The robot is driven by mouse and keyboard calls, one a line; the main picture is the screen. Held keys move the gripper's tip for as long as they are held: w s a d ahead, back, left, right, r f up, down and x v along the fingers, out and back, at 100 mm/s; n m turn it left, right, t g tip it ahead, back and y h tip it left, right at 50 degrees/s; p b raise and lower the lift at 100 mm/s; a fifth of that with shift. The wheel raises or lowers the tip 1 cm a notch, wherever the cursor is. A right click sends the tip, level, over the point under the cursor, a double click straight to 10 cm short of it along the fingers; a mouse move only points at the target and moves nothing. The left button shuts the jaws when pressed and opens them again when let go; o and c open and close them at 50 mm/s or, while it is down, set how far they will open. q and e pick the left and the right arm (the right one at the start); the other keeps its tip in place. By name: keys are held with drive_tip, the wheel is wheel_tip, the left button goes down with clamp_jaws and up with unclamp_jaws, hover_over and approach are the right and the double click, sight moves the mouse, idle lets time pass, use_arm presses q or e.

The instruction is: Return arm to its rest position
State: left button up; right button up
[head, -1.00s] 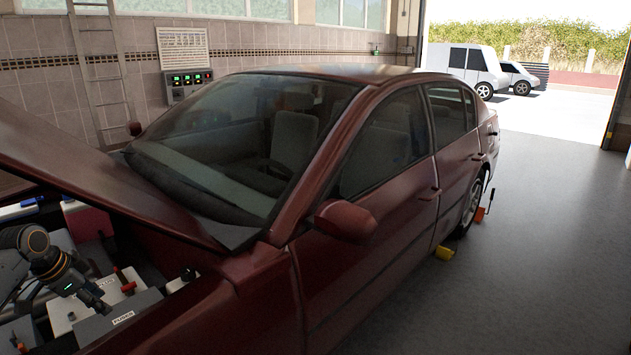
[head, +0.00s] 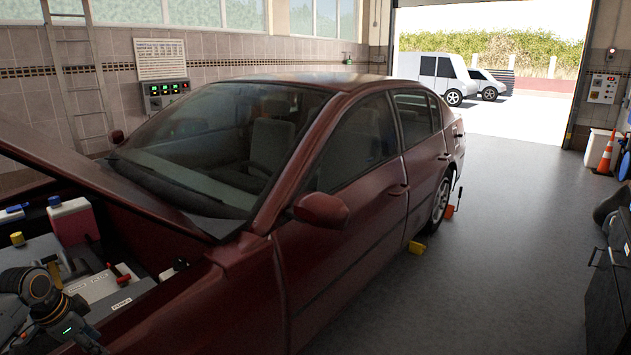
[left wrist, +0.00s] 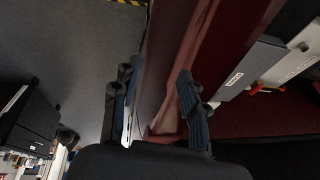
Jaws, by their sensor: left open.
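My left arm (head: 38,290) comes in at the bottom left of the head view, over the open engine bay of the dark red car (head: 340,230). Its gripper (head: 88,342) is low at the picture's bottom edge, partly cut off. In the left wrist view the two dark fingers of the left gripper (left wrist: 158,105) stand apart with nothing between them. The car's red body edge and the grey floor show beyond them. My right gripper is not in view.
The raised hood (head: 90,175) slopes over the engine bay. A fuse box (head: 118,297) lies close to my left arm. A black cabinet (head: 608,300) stands at right. The floor between is clear.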

use_arm(q)
drive_tip(key=s+d+f+g, duration=0.1)
drive_tip(key=s+d+f, duration=0.65)
drive_tip(key=d, duration=0.35)
drive_tip(key=s+d+f, duration=0.7)
drive_tip(key=d+f, duration=0.1)
drive_tip(key=d, duration=0.3)
drive_tip(key=s+d+r+n+y, duration=0.1)
drive_tip(key=s+d+r+n, duration=0.2)
drive_tip(key=s, duration=0.7)
drive_tip(key=s+d+r+n, duration=0.1)
drive_tip(key=s+d+n, duration=0.25)
drive_tip(key=s, duration=0.55)
drive_tip(key=s+f+x, duration=0.1)
drive_tip(key=s+x, duration=0.2)
drive_tip(key=x, duration=0.9)
drive_tip(key=s+f+x, duration=0.1)
drive_tip(key=s+x, duration=0.2)
drive_tip(key=x, duration=1)
drive_tip(key=s+a+f+g, duration=0.1)
drive_tip(key=s+a+f, duration=0.1)
drive_tip(key=s+f, duration=0.6)
drive_tip(key=s+a+f, duration=0.2)
drive_tip(key=s+f, duration=0.6)
drive_tip(key=s, duration=0.2)
drive_tip(key=shift+f+g, duration=0.2)
drive_tip(key=shift+g, duration=0.2)
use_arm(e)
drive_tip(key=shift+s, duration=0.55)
